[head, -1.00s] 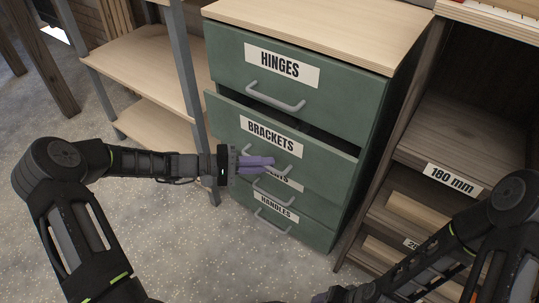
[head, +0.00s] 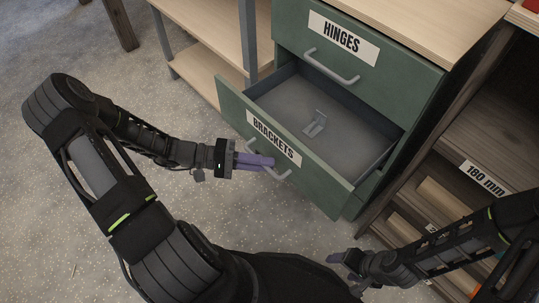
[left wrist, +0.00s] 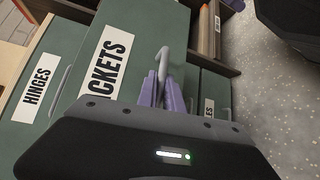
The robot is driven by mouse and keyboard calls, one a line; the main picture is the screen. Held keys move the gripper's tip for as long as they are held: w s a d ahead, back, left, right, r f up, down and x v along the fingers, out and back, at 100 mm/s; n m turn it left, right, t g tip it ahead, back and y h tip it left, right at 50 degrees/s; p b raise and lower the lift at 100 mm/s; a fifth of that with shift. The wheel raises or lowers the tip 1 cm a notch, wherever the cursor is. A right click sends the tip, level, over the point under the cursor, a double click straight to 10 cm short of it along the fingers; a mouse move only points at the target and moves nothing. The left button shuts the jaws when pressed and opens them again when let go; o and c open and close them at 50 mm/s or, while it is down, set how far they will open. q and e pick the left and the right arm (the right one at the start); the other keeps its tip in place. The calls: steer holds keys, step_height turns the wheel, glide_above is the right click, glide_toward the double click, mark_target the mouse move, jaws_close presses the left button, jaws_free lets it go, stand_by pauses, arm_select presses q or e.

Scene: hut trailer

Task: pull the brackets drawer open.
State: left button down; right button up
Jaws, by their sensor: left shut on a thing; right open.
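The green brackets drawer (head: 237,108) is pulled well out of its cabinet, and its grey inside shows. A small grey metal bracket (head: 315,123) lies on the drawer floor. My left gripper (head: 268,163) is shut on the drawer's grey bar handle (head: 284,177), with purple fingers around it. The handle also shows between the fingers in the left wrist view (left wrist: 164,57). Part of the drawer's label (left wrist: 107,58) is hidden there by the gripper. My right gripper (head: 350,270) is open and empty, low at the right, away from the drawer.
The hinges drawer (head: 375,70) above is shut. A wooden shelf unit (head: 195,55) stands left of the cabinet. A darker shelf unit with a "180 mm" label (head: 487,178) stands close on the right. The speckled floor in front of the drawer is clear.

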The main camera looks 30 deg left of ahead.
arm_select(q)
steer(key=c, duration=1.5)
jaws_free()
steer(key=shift+a, duration=0.1)
steer(key=p+v, duration=0.1)
steer(key=v, duration=0.6)
steer(key=shift+s+a, duration=0.15)
steer(key=shift+a, duration=0.15)
